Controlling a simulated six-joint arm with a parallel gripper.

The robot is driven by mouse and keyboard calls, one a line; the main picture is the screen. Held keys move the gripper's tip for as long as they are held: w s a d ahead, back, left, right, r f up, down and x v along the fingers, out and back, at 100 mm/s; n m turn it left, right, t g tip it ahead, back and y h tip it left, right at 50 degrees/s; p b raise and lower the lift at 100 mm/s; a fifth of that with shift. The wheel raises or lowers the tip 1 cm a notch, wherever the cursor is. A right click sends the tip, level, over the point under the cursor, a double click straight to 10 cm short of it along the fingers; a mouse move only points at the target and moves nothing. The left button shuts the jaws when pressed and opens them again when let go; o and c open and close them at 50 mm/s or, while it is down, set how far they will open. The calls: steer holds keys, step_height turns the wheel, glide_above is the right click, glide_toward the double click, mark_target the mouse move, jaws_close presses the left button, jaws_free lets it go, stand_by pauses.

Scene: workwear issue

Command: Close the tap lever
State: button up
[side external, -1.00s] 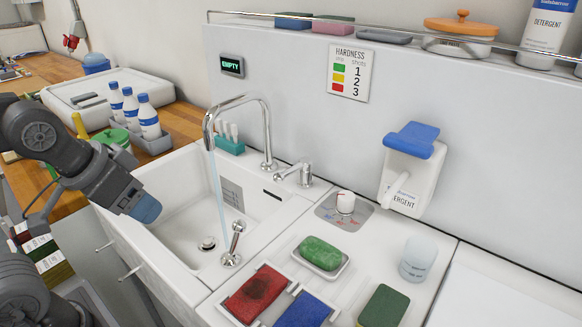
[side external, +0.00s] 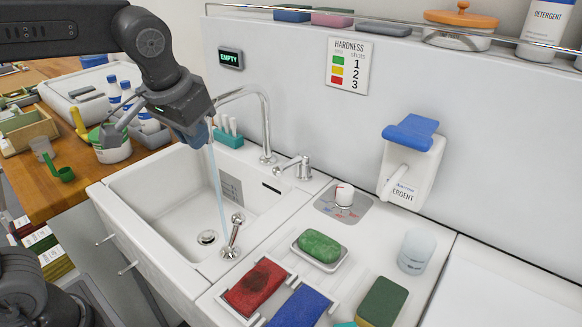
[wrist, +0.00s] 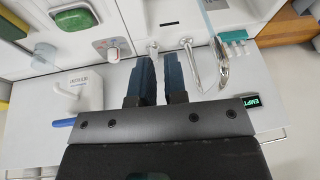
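The chrome tap lever (side external: 297,167) stands on the back ledge of the sink, right of the base of the tall chrome spout (side external: 265,120). A stream of water (side external: 218,185) runs from the spout into the sink. In the wrist view the tap lever (wrist: 152,47) lies just beyond the fingertips, with the spout (wrist: 220,65) to its right. My gripper (side external: 207,137) is in the air by the spout's mouth, left of the lever and apart from it. In the wrist view its two fingers (wrist: 159,62) have an empty gap between them.
A second chrome handle (side external: 235,235) stands on the sink's right rim. A dial (side external: 344,196) and green soap in a dish (side external: 319,249) are on the right counter. The detergent dispenser (side external: 410,165) hangs on the wall.

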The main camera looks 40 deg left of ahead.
steer(key=w+d, duration=0.1)
steer(key=w, duration=0.3)
steer(key=w+d+f+n+y, duration=0.1)
steer(key=w+d, duration=0.1)
steer(key=w, duration=0.2)
steer(key=w+d+g+y, duration=0.1)
steer(key=w+d, duration=0.1)
steer(key=w, duration=0.3)
steer(key=shift+f+n, duration=0.15)
steer(key=shift+n, duration=0.25)
jaws_close()
steer(key=n+y, duration=0.3)
glide_toward(293, 163)
steer(key=shift+g, duration=0.4)
step_height(293, 163, down, 7)
steer(key=shift+d+r, duration=0.2)
steer(key=a, duration=0.1)
steer(key=s+a, duration=0.1)
steer(key=shift+a, duration=0.35)
steer(key=shift+s+a, duration=0.2)
steer(key=shift+a, duration=0.15)
steer(key=shift+f, duration=0.1)
